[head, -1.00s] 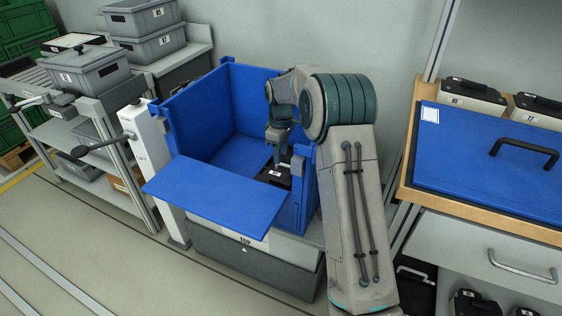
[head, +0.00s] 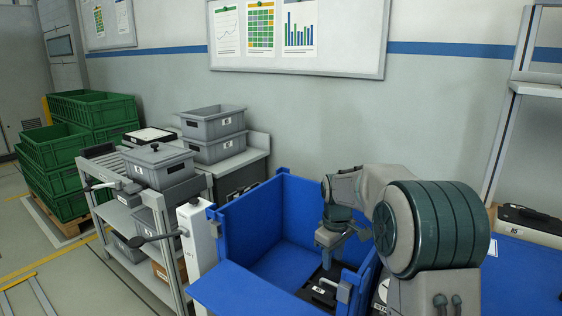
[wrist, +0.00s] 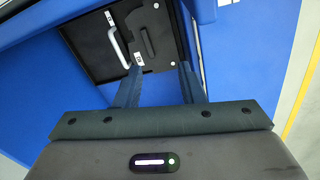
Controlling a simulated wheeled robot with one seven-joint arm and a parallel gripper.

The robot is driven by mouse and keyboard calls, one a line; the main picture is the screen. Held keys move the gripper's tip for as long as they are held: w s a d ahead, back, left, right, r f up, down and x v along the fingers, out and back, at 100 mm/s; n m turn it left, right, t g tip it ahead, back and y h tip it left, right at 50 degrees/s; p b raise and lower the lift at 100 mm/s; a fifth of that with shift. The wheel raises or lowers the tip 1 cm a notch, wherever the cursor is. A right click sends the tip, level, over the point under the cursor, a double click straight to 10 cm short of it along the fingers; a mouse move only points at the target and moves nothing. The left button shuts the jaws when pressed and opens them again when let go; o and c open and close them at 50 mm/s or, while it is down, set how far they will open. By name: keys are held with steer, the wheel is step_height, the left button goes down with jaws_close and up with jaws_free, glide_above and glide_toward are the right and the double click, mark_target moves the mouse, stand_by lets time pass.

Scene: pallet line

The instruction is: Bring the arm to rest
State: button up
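My gripper (head: 328,262) hangs inside a blue open-fronted box, pointing down. In the wrist view my gripper (wrist: 160,68) has its two fingers apart with nothing between them. A black case (head: 317,296) with a pale handle and a white label lies in the box under the gripper. The case also shows in the wrist view (wrist: 90,40), beyond the fingertips and apart from them as far as I can tell. My arm is bent over the box's right side.
The blue box (head: 240,230) has walls close around my gripper. A grey post with a lever (head: 198,245) stands at its left. A shelf cart with a grey lidded bin (head: 160,168) is farther left. Green crates (head: 60,155) stand behind. A blue-topped bench (head: 525,270) is at right.

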steer(key=s+r+m+p, duration=0.2)
steer(key=s+r, duration=0.3)
steer(key=s, duration=0.4)
steer(key=s+r+m+t+p, duration=0.1)
steer(key=s+r+m+p, duration=0.2)
steer(key=s, duration=0.7)
steer(key=s+r+m+t+p, duration=0.1)
steer(key=s+r+m+p, duration=0.2)
steer(key=s+r+p, duration=0.3)
steer(key=s+r, duration=0.2)
steer(key=s, duration=0.2)
steer(key=shift+d+r, duration=0.2)
steer(key=shift+r, duration=0.05)
